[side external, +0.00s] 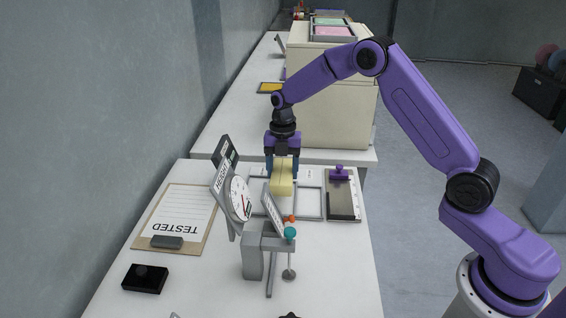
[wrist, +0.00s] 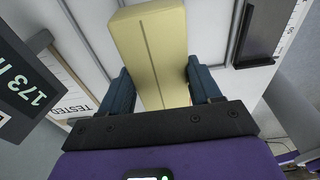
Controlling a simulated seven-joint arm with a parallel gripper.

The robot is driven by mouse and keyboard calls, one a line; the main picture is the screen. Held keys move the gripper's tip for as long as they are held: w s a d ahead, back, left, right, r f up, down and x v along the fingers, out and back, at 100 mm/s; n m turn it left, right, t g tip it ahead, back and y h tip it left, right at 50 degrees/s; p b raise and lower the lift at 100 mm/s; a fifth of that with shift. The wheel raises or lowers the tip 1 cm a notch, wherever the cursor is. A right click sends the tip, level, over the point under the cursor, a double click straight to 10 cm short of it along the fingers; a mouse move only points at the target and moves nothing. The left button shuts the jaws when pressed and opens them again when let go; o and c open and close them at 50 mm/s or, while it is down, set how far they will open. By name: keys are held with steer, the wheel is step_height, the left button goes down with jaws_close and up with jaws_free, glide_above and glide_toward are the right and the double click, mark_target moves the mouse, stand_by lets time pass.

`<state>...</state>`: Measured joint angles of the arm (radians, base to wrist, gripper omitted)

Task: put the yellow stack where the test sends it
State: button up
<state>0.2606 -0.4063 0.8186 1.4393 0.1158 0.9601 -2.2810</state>
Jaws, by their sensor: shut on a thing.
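The yellow stack (side external: 282,178) is a pale yellow block between the fingers of my gripper (side external: 282,168) in the side view. My gripper is shut on it. In the wrist view the yellow stack (wrist: 153,45) shows a seam along its length, with a dark finger of my gripper (wrist: 158,90) on each side. The stack is over a grey-framed area (side external: 309,200) of the white table; I cannot tell whether it touches the surface. A tilted sign and a round dial gauge (side external: 240,198) stand left of it. A dark display (wrist: 25,85) in the wrist view reads 173 and a partly cut-off unit.
A clipboard (side external: 178,215) headed TESTED lies at the left, with a black box (side external: 145,278) below it. A grey stand (side external: 254,256) with a teal knob is in front of the stack. A dark plate with a purple handle (side external: 340,173) lies right. Bare table shows at front right.

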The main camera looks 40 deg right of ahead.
steer(key=shift+f, duration=2.9)
steer(key=o, duration=1.2)
